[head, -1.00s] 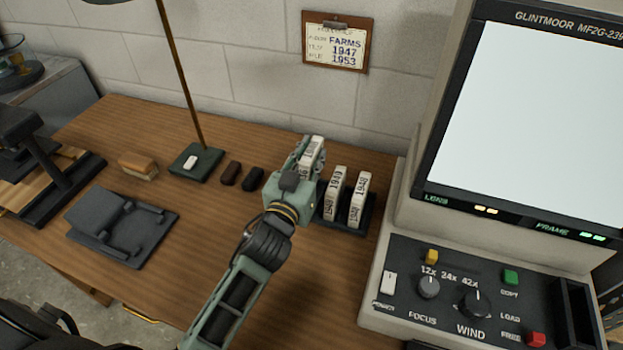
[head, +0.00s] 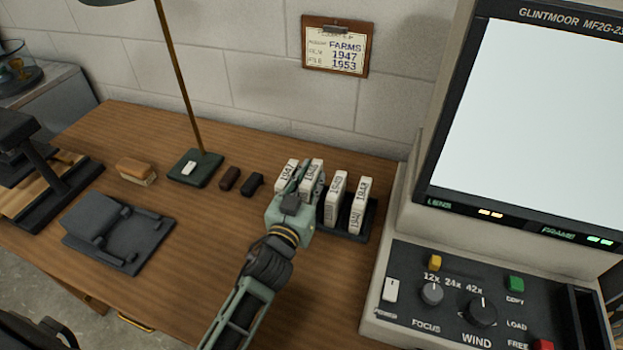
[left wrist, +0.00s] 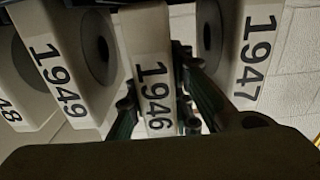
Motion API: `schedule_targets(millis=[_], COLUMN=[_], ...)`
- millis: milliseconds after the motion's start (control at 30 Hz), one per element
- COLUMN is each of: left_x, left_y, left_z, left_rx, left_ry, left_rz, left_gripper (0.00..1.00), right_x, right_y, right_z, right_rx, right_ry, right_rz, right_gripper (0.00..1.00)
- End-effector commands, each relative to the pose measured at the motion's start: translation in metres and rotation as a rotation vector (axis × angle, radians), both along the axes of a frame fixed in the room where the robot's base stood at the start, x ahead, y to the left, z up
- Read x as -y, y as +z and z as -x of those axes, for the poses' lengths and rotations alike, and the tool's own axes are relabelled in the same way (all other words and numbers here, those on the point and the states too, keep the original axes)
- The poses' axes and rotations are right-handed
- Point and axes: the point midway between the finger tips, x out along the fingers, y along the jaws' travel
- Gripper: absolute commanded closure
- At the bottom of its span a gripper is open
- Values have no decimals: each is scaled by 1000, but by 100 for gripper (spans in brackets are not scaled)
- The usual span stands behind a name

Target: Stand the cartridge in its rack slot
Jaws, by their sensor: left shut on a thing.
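My left gripper (head: 305,188) is shut on a white cartridge (head: 313,168), whose label reads 1946 in the left wrist view (left wrist: 152,85). The held cartridge stands roughly upright in line with the others, between the 1947 cartridge (head: 287,172) and the 1949 cartridge (head: 335,197). The 1948 cartridge (head: 360,205) stands at the right end. The dark rack (head: 371,222) shows at its right end; my gripper hides its left part. The held cartridge's foot is hidden, so I cannot tell if it is seated. My right gripper is not in view.
The microfilm reader (head: 408,230) stands close right of the rack. A lamp base (head: 195,168) and two small dark objects (head: 240,181) lie to the left. A brush (head: 136,171) and a grey device (head: 118,235) are farther left. The front wood is clear.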

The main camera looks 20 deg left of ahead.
Motion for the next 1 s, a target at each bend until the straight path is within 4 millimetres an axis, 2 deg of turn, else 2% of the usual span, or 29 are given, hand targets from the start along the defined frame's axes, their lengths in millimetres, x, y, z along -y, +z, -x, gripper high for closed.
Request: schedule_targets(millis=[167,200,400,700,867,1000], left_x=[0,0,0,0,0,-1], left_y=[-2,-3,-3,-2,13,6], left_z=[0,0,0,0,0,26], left_rx=[1,-1,0,0,2,-4], left_ry=[0,0,0,0,-1,0], left_rz=[1,1,1,0,-2,1], left_gripper=[100,78,61,61,61,61], right_x=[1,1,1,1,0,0], right_y=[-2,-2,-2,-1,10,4], right_z=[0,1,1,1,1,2], right_rx=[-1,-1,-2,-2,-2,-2], right_ry=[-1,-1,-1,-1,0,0], right_rz=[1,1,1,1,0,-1], right_gripper=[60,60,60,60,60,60])
